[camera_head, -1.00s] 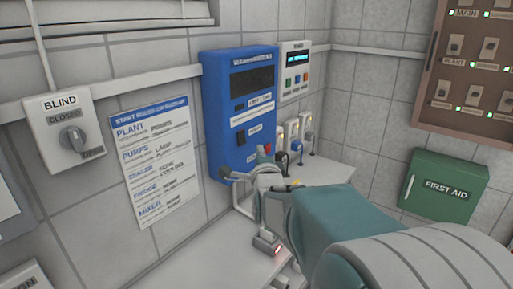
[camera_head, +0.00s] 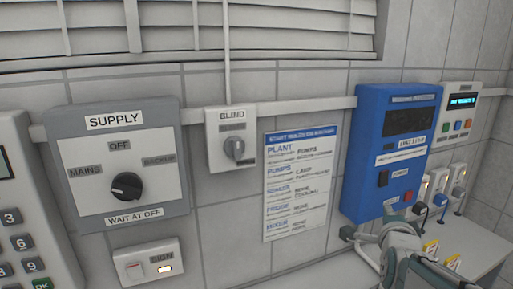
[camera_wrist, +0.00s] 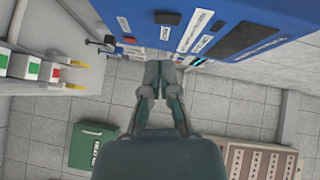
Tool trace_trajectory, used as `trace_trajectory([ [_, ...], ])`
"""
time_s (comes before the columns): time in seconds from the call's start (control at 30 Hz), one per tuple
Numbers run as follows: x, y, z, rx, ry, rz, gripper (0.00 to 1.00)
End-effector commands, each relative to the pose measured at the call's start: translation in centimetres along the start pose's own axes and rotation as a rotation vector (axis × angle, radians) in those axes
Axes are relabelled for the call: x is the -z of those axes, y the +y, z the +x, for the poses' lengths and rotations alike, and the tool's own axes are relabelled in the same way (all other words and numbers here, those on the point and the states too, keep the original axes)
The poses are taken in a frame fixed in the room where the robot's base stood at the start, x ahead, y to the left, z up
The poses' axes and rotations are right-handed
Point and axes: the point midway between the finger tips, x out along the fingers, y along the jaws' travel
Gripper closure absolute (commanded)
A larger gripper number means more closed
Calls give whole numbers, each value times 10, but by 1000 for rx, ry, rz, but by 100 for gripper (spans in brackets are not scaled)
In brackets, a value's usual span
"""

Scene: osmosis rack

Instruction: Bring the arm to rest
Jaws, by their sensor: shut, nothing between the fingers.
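My gripper (camera_wrist: 164,78) shows in the wrist view with its two fingers together and nothing between them. It points toward the blue wall unit (camera_wrist: 240,25), which fills the top of that view; I cannot tell the exact gap. In the head view my arm is at the lower right, in front of the bench and below the blue unit (camera_head: 390,150). The fingertips cannot be made out there.
A supply switch box (camera_head: 160,165), a blind switch (camera_head: 235,140) and a printed notice (camera_head: 297,185) are on the tiled wall. A white bench (camera_head: 480,240) lies at right. The wrist view shows a green first aid box (camera_wrist: 93,147) and a brown switch panel (camera_wrist: 232,160).

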Motion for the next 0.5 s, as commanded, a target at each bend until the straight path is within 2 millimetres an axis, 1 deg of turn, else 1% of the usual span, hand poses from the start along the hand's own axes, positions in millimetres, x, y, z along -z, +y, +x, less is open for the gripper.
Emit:
trace_trajectory([
  [0.03, -14, 1, -12, -48, -47, -94, 100],
  [0.17, -44, 17, -45, -180, -182, -354, 100],
  [0.2, -53, 22, -57, -213, -229, -436, 100],
  [0.27, -64, 31, -75, -261, -305, -559, 100],
  [0.37, -79, 45, -109, -324, -442, -767, 100],
  [0.4, -84, 52, -123, -345, -502, -849, 100],
  [0.47, -90, 61, -145, -370, -594, -973, 100],
  [0.5, -92, 67, -160, -384, -659, -1053, 100],
])
